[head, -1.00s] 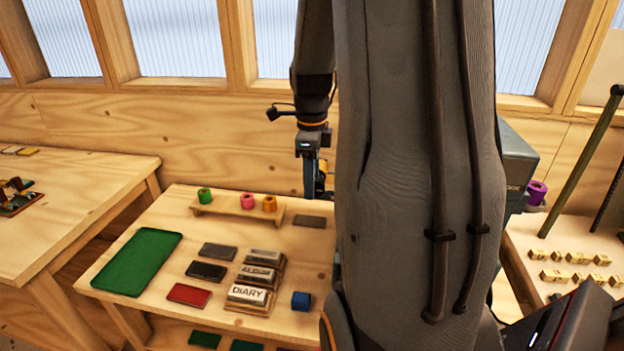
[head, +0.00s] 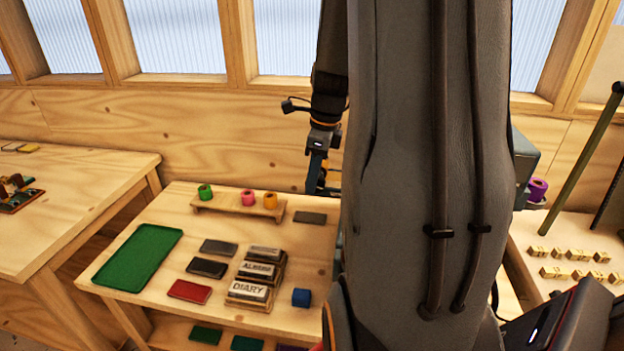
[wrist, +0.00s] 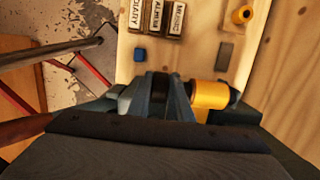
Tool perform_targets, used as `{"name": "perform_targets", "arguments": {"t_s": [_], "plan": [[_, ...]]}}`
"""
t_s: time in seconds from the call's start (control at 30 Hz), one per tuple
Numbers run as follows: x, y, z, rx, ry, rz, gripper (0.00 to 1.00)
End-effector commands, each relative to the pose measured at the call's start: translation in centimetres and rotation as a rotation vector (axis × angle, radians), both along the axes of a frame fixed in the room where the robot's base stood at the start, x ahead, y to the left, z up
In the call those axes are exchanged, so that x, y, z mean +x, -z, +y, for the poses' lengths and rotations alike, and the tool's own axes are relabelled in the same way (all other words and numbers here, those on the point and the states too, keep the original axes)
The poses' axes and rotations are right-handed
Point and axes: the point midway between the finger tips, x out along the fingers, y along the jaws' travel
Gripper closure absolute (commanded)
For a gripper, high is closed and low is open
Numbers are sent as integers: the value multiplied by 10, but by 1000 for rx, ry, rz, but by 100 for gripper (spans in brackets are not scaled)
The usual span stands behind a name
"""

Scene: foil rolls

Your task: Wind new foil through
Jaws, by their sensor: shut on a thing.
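Green (head: 205,192), pink (head: 248,197) and orange (head: 270,200) rolls stand on a wooden rack (head: 222,209), with a gap between green and pink. A purple roll (head: 538,188) shows at the right, beside a grey-green machine body (head: 525,155), mostly hidden behind my arm.
The table (head: 130,220) holds a green tray (head: 138,258), stamped books (head: 249,290), dark pads (head: 207,268), a red pad (head: 189,291) and a blue block (head: 301,297). Brass letter blocks (head: 575,265) lie at the right. My arm hides the middle right.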

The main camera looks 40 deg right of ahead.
Motion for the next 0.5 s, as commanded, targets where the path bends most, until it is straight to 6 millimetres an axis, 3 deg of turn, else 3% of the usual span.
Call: {"name": "perform_targets", "arguments": {"t_s": [0.5], "plan": [[-4, 0, -2, 155, 2, -181, 100]]}}
